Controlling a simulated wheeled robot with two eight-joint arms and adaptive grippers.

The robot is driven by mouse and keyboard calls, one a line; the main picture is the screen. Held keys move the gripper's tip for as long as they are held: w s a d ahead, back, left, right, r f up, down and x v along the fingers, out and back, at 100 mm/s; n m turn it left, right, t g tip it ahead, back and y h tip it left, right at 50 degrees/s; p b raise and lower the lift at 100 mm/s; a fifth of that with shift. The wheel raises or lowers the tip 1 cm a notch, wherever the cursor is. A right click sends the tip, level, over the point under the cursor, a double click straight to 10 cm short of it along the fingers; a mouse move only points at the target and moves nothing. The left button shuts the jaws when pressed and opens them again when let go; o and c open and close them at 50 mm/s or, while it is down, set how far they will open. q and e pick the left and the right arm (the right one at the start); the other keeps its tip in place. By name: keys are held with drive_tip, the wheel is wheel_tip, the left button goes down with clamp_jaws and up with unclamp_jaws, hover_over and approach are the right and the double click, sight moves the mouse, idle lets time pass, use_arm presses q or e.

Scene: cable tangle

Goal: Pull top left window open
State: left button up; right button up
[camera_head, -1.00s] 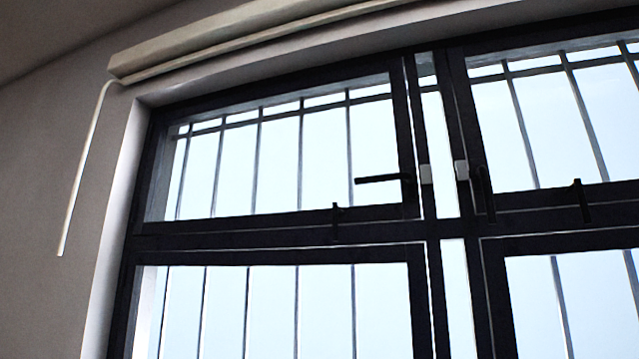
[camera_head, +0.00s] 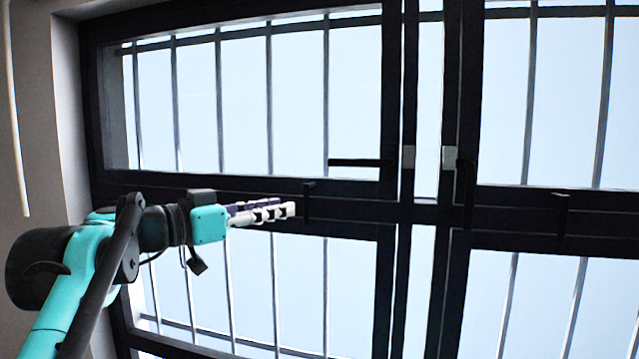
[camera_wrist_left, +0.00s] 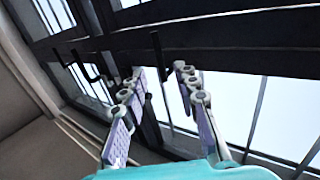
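The top left window (camera_head: 246,110) has a dark frame around a pale pane and looks shut in the head view. Its long dark handle (camera_head: 356,162) lies level at the lower right of the pane. A short dark upright fitting (camera_head: 308,198) sits on the bottom rail. My left gripper (camera_head: 291,209) is in front of the lower rail, its tips just left of this fitting in the picture. In the left wrist view its two fingers (camera_wrist_left: 158,70) are apart with nothing held between them. Whether they touch the window cannot be told. My right gripper is not in view.
Vertical bars (camera_head: 218,100) stand behind the panes. A dark centre post (camera_head: 392,240) divides the windows, and the right window (camera_head: 560,90) has its own handle (camera_head: 466,190). A pale wall and a thin rod (camera_head: 17,120) are at the left.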

sight(306, 202)
use_arm(q)
drive_tip(key=p+x, duration=0.1)
drive_tip(key=x, duration=0.6)
drive_tip(key=shift+w+d+r+p, duration=0.15)
drive_tip(key=shift+w+d+p, duration=0.1)
drive_tip(key=shift+d+p, duration=0.1)
drive_tip(key=shift+a, duration=0.1)
clamp_jaws()
